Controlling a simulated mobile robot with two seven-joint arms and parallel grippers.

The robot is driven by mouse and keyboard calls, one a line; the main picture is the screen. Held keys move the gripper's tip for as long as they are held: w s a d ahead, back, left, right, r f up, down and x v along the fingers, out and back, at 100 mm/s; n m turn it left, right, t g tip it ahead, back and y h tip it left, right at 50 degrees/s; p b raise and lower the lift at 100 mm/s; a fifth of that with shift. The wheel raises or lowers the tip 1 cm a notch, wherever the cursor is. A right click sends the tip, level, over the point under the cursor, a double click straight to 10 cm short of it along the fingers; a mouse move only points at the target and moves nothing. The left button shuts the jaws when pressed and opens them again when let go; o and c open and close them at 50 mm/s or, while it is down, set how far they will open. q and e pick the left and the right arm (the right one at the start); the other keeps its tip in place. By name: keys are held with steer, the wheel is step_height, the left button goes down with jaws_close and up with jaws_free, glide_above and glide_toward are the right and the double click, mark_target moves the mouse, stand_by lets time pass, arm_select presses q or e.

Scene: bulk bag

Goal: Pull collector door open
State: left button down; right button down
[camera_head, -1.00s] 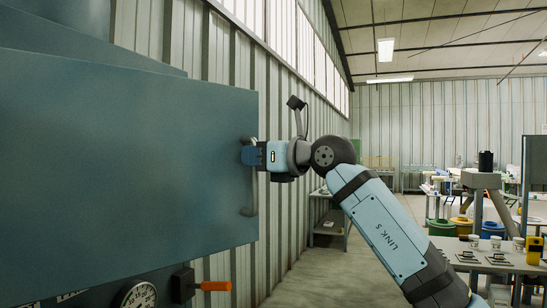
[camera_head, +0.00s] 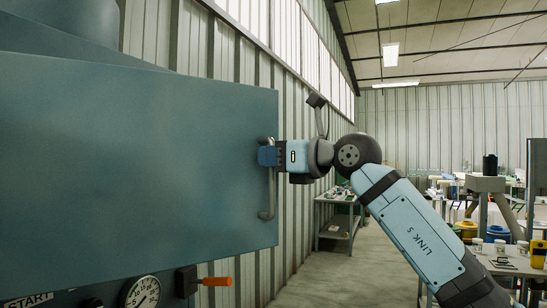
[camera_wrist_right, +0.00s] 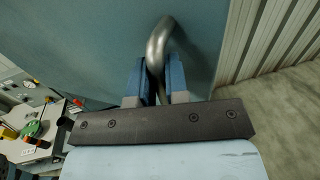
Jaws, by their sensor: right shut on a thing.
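The collector door (camera_head: 130,160) is a large blue-grey panel filling the left of the head view. A grey bar handle (camera_head: 266,208) is fixed near its right edge. My right gripper (camera_head: 268,156) is shut on the upright part of the handle, near its upper end. In the right wrist view the two blue fingers (camera_wrist_right: 160,80) sit on either side of the metal handle (camera_wrist_right: 162,38), with the door (camera_wrist_right: 100,40) behind. My left gripper is not in view.
Below the door are a round gauge (camera_head: 141,292), an orange-handled lever (camera_head: 216,282) and a START label (camera_head: 28,300). A side table (camera_head: 338,222) stands by the corrugated wall. Workbenches with several items (camera_head: 500,262) are at the right. Bare floor lies between.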

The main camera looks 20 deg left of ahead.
steer(key=c, duration=1.2)
jaws_free()
steer(key=shift+r, duration=0.1)
steer(key=shift+o, duration=0.2)
steer(key=shift+d, duration=0.1)
steer(key=b+v, duration=0.3)
steer(key=v, duration=1)
steer(key=shift+s+d, duration=0.2)
steer(key=shift+d, duration=0.1)
